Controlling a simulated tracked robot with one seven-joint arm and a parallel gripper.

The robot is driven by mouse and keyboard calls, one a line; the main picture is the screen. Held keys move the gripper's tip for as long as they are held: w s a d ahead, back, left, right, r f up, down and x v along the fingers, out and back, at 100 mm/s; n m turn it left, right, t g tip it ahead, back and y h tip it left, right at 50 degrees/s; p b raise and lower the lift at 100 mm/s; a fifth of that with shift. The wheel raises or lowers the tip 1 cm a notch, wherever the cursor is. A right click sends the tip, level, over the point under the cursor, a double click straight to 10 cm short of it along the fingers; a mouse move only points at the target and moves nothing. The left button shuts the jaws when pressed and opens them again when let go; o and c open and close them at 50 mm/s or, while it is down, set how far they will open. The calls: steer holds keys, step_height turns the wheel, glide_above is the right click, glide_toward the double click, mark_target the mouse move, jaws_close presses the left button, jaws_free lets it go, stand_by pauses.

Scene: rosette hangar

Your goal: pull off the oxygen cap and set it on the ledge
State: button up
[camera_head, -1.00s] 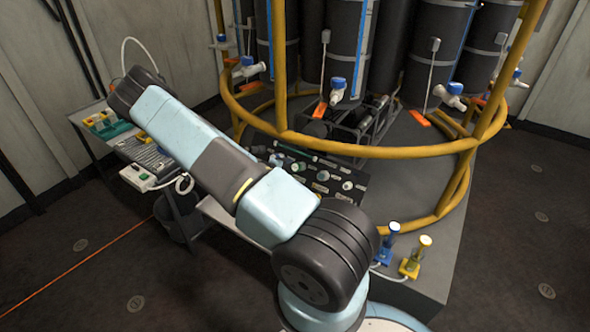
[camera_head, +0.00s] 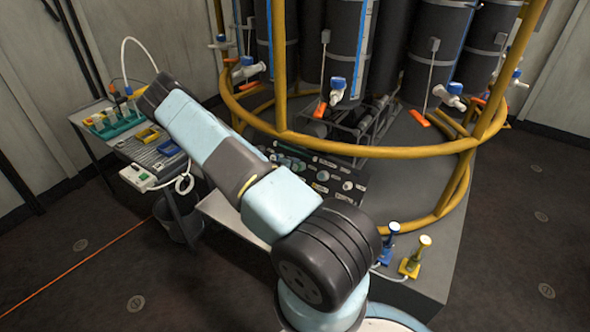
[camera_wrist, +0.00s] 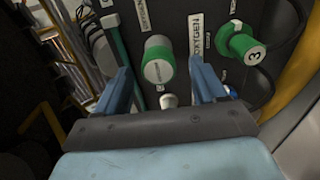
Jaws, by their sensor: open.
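In the wrist view, a green cap with a pale cylindrical body (camera_wrist: 158,62) sticks out of a dark panel (camera_wrist: 175,20). A second green fitting (camera_wrist: 240,42), marked 3, sits at upper right. Contact cannot be told. In the head view, my arm hides my gripper. A pale ledge (camera_head: 228,210) shows below the panel (camera_head: 325,178).
A yellow rail (camera_head: 365,151) curves above the panel, before dark tanks (camera_head: 345,45). Blue and yellow posts (camera_head: 388,242) stand at the platform's right front.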

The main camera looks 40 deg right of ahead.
steer(key=shift+x, duration=1.25)
steer(key=shift+r, duration=0.1)
steer(key=shift+c, duration=0.5)
jaws_close()
stand_by(0.4)
steer(key=v, duration=0.6)
stand_by(1.4)
